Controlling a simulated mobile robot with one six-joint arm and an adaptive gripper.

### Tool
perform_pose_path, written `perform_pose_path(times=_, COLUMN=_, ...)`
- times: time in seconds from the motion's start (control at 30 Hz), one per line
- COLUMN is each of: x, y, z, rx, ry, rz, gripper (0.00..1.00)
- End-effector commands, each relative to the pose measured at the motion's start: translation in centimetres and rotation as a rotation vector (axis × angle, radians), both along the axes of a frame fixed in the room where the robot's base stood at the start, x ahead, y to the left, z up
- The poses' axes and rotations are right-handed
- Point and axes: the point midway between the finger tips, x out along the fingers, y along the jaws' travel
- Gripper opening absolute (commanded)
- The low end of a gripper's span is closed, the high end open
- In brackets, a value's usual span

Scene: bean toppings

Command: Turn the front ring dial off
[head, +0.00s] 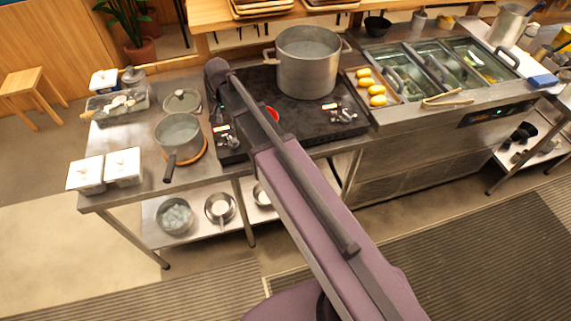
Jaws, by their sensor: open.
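The black cooktop (312,135) sits on the steel counter, with a red glowing ring (273,114) partly covered by my arm. One set of dials (228,138) is at its front left, just left of my arm. Another set of dials (341,112) is at its front right. The dials are too small to read their settings, and I cannot tell which belongs to the front ring. My purple arm reaches from the bottom edge across the cooktop.
A large steel pot (308,68) stands at the back of the cooktop. A saucepan (179,136) sits left of the cooktop, its handle pointing forward. Yellow food pieces (376,89) and tongs (447,98) lie to the right. White lidded boxes (123,166) stand at the left front.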

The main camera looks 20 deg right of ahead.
Motion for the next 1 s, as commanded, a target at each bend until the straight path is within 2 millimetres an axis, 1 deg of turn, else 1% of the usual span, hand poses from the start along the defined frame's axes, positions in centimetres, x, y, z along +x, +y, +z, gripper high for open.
perform_pose_path(times=0.03, x=0.0, y=0.0, z=0.9, rx=0.0, ry=0.0, rz=0.0, gripper=0.57)
perform_pose_path(times=0.2, x=0.0, y=0.0, z=2.2, rx=0.0, ry=0.0, rz=0.0, gripper=0.57)
perform_pose_path(times=0.63, x=0.0, y=0.0, z=4.6, rx=0.0, ry=0.0, rz=0.0, gripper=0.57)
perform_pose_path(times=0.7, x=-0.4, y=-0.4, z=3.8, rx=0.0, ry=0.0, rz=0.005, gripper=0.57)
perform_pose_path(times=1.0, x=-2.1, y=-2.4, z=2.0, rx=0.0, ry=0.0, rz=0.048, gripper=0.57)
